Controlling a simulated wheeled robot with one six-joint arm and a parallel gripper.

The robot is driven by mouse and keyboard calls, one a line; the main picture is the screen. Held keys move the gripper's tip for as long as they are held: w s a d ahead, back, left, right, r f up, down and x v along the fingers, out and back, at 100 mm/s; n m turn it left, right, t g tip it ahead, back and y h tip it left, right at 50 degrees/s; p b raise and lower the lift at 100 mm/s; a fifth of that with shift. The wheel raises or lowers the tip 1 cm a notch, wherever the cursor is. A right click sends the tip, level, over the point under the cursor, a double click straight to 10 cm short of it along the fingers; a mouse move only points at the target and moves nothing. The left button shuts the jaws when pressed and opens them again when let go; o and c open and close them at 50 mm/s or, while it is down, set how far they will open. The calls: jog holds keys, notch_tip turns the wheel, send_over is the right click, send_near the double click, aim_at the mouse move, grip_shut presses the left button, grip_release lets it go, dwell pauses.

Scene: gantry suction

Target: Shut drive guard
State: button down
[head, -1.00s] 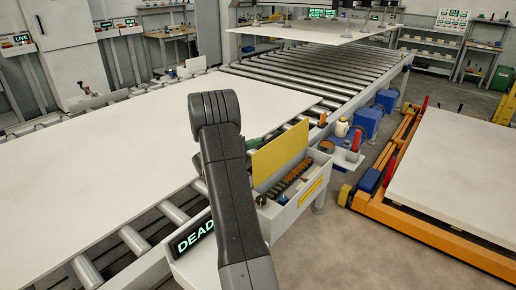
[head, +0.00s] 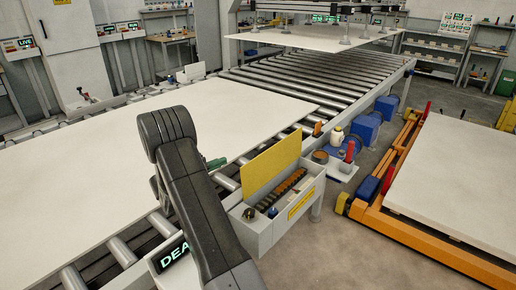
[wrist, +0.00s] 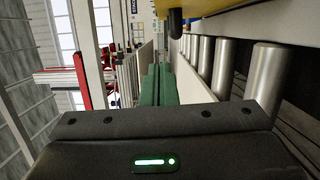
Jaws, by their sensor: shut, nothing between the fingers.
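The drive guard (head: 271,160) is a yellow flap standing raised along the far-left edge of a grey box (head: 297,212). The box is open at the top, and an orange-brown drive part (head: 287,190) shows inside. My gripper (head: 217,163), with green fingers, is left of the guard, apart from it, near the white board's edge; my arm hides part of it. In the wrist view the green fingers (wrist: 157,85) are together with nothing between them. A yellow edge (wrist: 240,17) crosses that view's top right; I cannot tell whether it is the guard.
A large white board (head: 90,145) lies on the roller conveyor (head: 300,80), left of the box. A small shelf (head: 340,170) with a white bottle (head: 337,136) and red handle stands beyond the box. An orange lift frame (head: 430,240) is at right. Floor between is clear.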

aim_at(259, 156)
jog(key=w+d+p, duration=0.3)
jog(key=d+p, duration=0.1)
jog(key=d, duration=0.6)
jog(key=shift+w+d+r, duration=0.15)
jog(key=shift+w+d, duration=0.15)
jog(key=shift+w, duration=0.1)
jog(key=d+m+b, duration=0.1)
jog(key=b, duration=0.2)
jog(key=shift+s, duration=0.4)
jog(key=shift+s+d+r+b, duration=0.1)
jog(key=shift+s+d+b, duration=0.1)
jog(key=shift+d+b, duration=0.15)
jog(key=shift+w+a, duration=0.1)
jog(key=shift+a, duration=0.05)
